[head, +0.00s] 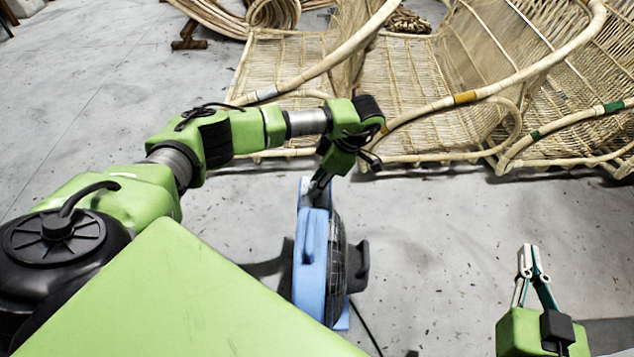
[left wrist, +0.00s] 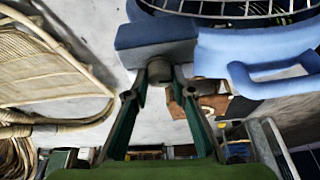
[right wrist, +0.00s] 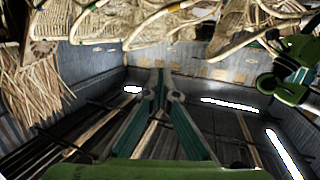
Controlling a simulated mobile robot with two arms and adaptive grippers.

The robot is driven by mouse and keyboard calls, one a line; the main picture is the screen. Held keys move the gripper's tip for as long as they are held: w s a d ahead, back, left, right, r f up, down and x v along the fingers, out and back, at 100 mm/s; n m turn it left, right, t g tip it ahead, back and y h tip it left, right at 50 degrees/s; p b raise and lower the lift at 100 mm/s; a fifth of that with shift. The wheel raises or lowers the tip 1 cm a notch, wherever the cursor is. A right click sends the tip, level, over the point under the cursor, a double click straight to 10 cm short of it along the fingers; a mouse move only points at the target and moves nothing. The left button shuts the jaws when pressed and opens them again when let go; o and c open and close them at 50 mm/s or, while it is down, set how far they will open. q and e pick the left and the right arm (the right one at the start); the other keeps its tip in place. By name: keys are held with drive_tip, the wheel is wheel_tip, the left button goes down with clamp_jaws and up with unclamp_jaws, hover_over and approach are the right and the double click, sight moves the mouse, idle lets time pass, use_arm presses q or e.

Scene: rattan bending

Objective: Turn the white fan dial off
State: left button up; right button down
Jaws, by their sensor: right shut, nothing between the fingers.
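The blue fan (head: 311,255) stands on the floor in the middle of the head view. Its blue housing also shows in the left wrist view (left wrist: 240,50). A round dial (left wrist: 160,70) sticks out of a blue block of the fan; it looks dull grey-brown in shade. My left gripper (head: 315,188) reaches down to the fan's far end. In the left wrist view its fingertips (left wrist: 161,78) sit at both sides of the dial, closed against it. My right gripper (head: 526,262) is shut and empty, well right of the fan; its fingertips meet in the right wrist view (right wrist: 166,85).
Woven rattan chair frames (head: 440,110) fill the floor beyond the fan. Rattan coils (head: 275,14) lie at the back. A dark cable (head: 367,328) runs on the floor by the fan. The floor (head: 450,230) between fan and right gripper is clear.

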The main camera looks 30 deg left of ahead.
use_arm(q)
drive_tip(key=shift+c, duration=0.9)
drive_tip(key=n+g+h, duration=0.1)
drive_tip(key=n, duration=0.3)
drive_tip(key=shift+w+p, duration=0.1)
drive_tip(key=shift+p, duration=0.25)
drive_tip(key=shift+c, duration=0.2)
use_arm(e)
drive_tip(key=f, duration=0.1)
drive_tip(key=f+g, duration=0.1)
drive_tip(key=s+f+g, duration=0.1)
drive_tip(key=shift+s+d+f+h, duration=0.1)
drive_tip(key=shift+d+f+h, duration=0.2)
drive_tip(key=shift+d, duration=0.1)
use_arm(q)
drive_tip(key=o, duration=1.1)
